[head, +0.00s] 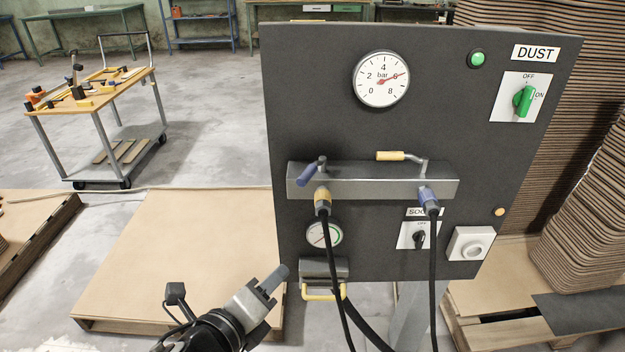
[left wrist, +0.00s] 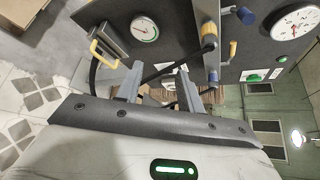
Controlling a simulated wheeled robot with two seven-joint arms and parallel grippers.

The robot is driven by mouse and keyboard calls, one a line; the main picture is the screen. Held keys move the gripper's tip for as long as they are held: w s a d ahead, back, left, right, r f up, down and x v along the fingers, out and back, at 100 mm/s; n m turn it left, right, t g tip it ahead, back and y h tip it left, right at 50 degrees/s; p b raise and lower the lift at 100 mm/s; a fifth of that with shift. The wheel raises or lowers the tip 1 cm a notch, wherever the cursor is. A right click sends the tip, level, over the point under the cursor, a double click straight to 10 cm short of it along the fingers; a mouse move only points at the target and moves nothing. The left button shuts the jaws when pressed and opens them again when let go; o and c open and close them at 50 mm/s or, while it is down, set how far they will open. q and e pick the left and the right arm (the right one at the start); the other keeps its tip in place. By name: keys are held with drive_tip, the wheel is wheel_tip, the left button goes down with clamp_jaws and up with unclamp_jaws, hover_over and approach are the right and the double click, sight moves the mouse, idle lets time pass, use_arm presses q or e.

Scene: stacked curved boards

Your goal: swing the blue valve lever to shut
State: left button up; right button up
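The blue valve lever (head: 307,174) is on the left end of the grey manifold (head: 375,187) on the dark panel. It slants down to the left from its pivot. In the left wrist view the blue lever (left wrist: 246,16) shows near the top edge. My left gripper (head: 274,281) is below and left of the lever, beside the panel's lower left corner, and apart from it. In the left wrist view the left gripper (left wrist: 158,90) has its fingers spread with nothing held between them. My right gripper is not in view.
A yellow lever (head: 391,156) lies level on the manifold's right. Black hoses (head: 335,275) hang from the manifold's couplings. The floor left of the panel has a low pallet (head: 170,250).

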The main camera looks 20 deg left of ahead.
use_arm(q)
wheel_tip(320, 180, up, 11)
drive_tip(key=m+t, duration=0.4)
drive_tip(key=m, duration=0.9)
drive_tip(key=p, duration=0.2)
approach(313, 168)
drive_tip(key=shift+m, duration=0.3)
drive_tip(key=w, duration=0.8)
drive_tip(key=shift+w+d+f, duration=0.2)
drive_tip(key=shift+w+d, duration=0.05)
drive_tip(key=shift+w, duration=0.15)
clamp_jaws()
